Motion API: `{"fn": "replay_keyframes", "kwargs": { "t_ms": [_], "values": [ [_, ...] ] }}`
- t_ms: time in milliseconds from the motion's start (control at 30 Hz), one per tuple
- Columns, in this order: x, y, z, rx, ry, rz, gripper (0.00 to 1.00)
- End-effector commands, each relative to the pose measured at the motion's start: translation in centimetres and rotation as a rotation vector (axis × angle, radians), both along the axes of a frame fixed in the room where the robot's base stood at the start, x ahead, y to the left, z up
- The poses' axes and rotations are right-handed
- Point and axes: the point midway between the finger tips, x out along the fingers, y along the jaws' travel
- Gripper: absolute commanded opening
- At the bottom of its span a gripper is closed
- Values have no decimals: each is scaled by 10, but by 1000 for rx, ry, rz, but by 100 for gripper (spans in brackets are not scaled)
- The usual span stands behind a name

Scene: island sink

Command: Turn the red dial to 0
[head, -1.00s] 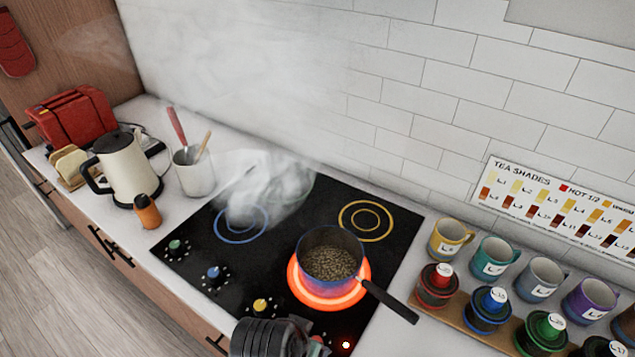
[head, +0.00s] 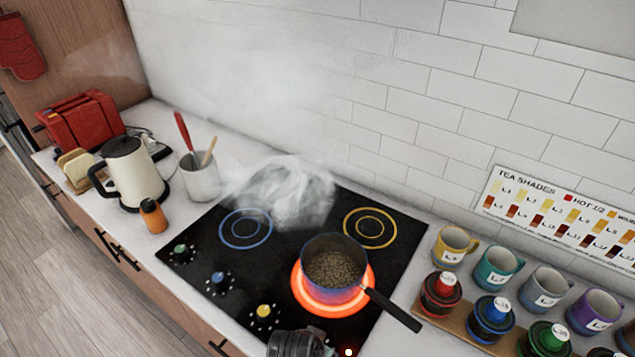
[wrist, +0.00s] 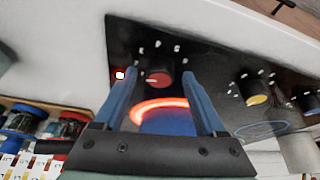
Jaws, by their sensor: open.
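The red dial (wrist: 160,77) is a dark knob with a red top at the front of the black cooktop (wrist: 215,72). In the wrist view it lies between the two blue fingers of my gripper (wrist: 160,74), which are open and apart, one to each side. I cannot tell whether they touch it. White marks ring the dial, too small to read. In the head view my arm end (head: 297,343) is at the bottom edge, and the dial is not visible there. The burner (head: 311,302) under the pan glows orange-red; it also shows in the wrist view (wrist: 160,106).
A pan (head: 335,265) of dark grains sits on the glowing burner, its handle (head: 391,309) reaching right. Yellow (head: 263,312), blue (head: 218,278) and green (head: 181,250) dials line the front left. Mugs and lidded jars (head: 440,292) stand right. Smoke hangs over the back left.

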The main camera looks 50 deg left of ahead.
Motion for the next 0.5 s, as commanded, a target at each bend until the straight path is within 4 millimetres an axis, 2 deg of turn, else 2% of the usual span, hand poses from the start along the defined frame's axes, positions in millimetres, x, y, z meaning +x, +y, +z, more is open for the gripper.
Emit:
{"fn": "replay_keyframes", "kwargs": {
  "t_ms": [67,400,467,500],
  "values": [
    [0,0,0,0,0,0,73],
    [0,0,0,-1,1,1,12],
    [0,0,0,-1,1,1,1],
    [0,0,0,-1,1,1,0]
  ]
}}
